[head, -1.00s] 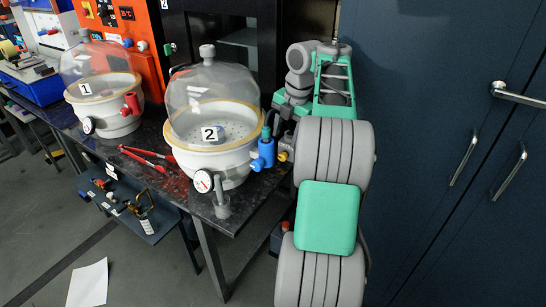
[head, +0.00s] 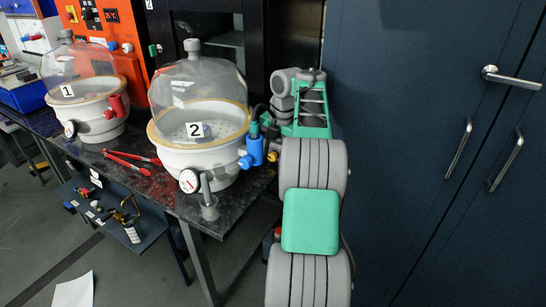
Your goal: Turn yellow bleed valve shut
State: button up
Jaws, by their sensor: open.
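A small yellow part, which looks like the bleed valve (head: 272,156), shows at the right side of vacuum chamber 2 (head: 180,157), just right of the blue valve (head: 254,151). It is small and partly covered by my arm, so its handle angle cannot be told. My gripper (head: 268,128) is open, close above and beside the yellow part at the bench's right end. Its fingertips are small and partly hidden, and whether they touch the valve cannot be told.
Chamber 2 has a glass dome, a gauge (head: 189,180) and a grey post (head: 208,198) in front. Red tongs (head: 128,161) lie on the dark bench (head: 160,190). Chamber 1 (head: 97,125) stands left. A blue cabinet (head: 420,130) stands at right.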

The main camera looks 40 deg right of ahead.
grip_shut()
dwell(0.4)
jog(key=shift+w+f+g, duration=0.1)
jog(key=shift+w+g, duration=0.05)
jog(key=shift+g, duration=0.35)
jog(key=shift+h, duration=0.3)
